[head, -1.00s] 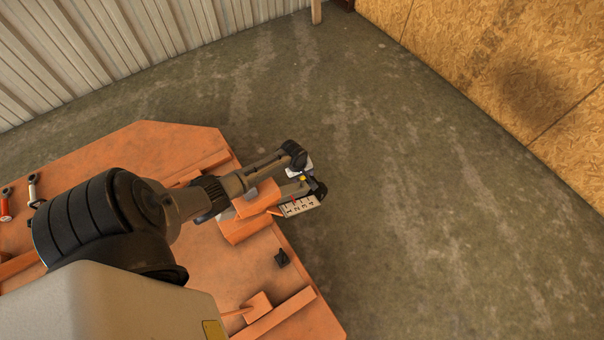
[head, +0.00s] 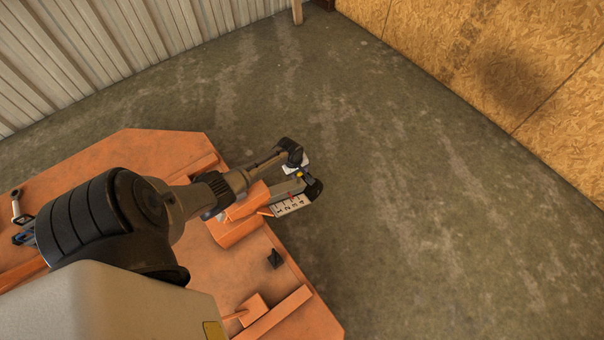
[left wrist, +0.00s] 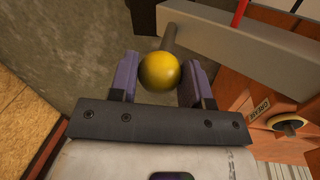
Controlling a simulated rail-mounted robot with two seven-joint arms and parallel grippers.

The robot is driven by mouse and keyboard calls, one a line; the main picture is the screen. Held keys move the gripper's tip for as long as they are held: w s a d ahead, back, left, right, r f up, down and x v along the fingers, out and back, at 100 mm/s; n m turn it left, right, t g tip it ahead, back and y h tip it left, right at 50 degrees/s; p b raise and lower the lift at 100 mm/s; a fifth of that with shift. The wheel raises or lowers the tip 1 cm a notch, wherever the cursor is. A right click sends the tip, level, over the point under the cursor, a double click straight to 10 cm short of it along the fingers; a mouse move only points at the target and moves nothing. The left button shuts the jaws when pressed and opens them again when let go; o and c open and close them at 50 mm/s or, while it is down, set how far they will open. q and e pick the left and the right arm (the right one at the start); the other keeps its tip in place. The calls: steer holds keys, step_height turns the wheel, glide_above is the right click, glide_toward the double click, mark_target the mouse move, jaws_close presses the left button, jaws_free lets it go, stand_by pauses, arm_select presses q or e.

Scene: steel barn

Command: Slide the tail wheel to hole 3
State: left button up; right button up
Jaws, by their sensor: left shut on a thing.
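My left gripper (head: 298,172) is shut on a yellow ball knob (left wrist: 160,71), with one finger on each side of it in the left wrist view. The knob sits on a grey stem joined to a grey bar (left wrist: 235,50). In the head view the tail wheel (head: 315,188), dark and partly hidden, is at the outer end of this bar. A white plate numbered 1 to 4 (head: 290,206) lies alongside the bar. A small red pointer (head: 291,196) stands at the plate's edge, near the middle numbers; which one it marks is too small to tell. My right gripper is out of view.
The orange deck (head: 130,150) carries raised orange blocks and a small black piece (head: 274,259). Concrete floor beyond the deck's edge is clear.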

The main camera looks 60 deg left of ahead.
arm_select(q)
steer(key=o, duration=1.3)
steer(key=shift+s, duration=0.1)
steer(key=shift+c, duration=0.2)
step_height(320, 180, up, 14)
steer(key=s+p, duration=0.2)
steer(key=p, duration=0.6)
steer(key=shift+s+f+p, duration=0.2)
steer(key=shift+s+p, duration=0.1)
steer(key=shift+p, duration=0.1)
